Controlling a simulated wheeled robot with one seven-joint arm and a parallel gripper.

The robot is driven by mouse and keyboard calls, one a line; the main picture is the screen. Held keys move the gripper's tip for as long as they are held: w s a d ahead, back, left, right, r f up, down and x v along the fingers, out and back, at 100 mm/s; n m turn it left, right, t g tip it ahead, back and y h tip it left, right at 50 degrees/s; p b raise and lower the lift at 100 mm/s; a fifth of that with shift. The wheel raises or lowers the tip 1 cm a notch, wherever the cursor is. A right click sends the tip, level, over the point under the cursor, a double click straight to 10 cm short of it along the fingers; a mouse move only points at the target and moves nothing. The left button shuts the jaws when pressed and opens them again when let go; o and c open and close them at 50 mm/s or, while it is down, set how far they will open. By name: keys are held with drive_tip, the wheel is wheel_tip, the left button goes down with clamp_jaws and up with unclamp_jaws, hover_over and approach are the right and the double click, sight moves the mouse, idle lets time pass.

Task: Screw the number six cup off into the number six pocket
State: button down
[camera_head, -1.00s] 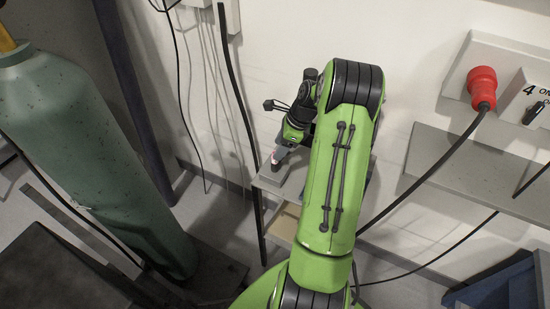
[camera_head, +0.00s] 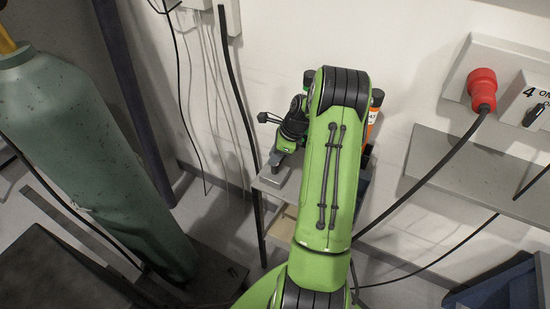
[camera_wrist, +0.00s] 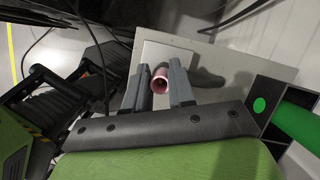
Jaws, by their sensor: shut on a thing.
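A pinkish-red hollow cup (camera_wrist: 160,79) sits between the two grey fingers of my gripper (camera_wrist: 159,87) in the wrist view. The gripper is shut on it, and its round open end faces the camera. No number can be read on it. In the head view my gripper (camera_head: 282,160) is small and partly hidden over a grey stand (camera_head: 272,184); the cup cannot be made out there. No numbered pocket can be identified in either view.
A pale plate (camera_wrist: 185,57) lies beyond the fingers. An orange container (camera_head: 372,118) shows behind my arm. A large green gas cylinder (camera_head: 95,165) stands left. A shelf (camera_head: 480,180) juts from the wall.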

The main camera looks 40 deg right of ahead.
wheel_tip(320, 180, up, 10)
drive_tip(key=shift+r+p, duration=0.1)
drive_tip(key=shift+p, duration=0.6)
drive_tip(key=n+g+p, duration=0.1)
drive_tip(key=n+p, duration=0.2)
drive_tip(key=n+g+y+p, duration=0.1)
drive_tip(key=n+p, duration=0.2)
drive_tip(key=n, duration=0.1)
drive_tip(key=shift+n+g+y+p, duration=0.3)
drive_tip(key=shift+n+g+p, duration=0.2)
drive_tip(key=shift+n, duration=0.4)
drive_tip(key=shift+n+g, duration=0.5)
drive_tip(key=shift+n, duration=0.6)
drive_tip(key=shift+r, duration=2.4)
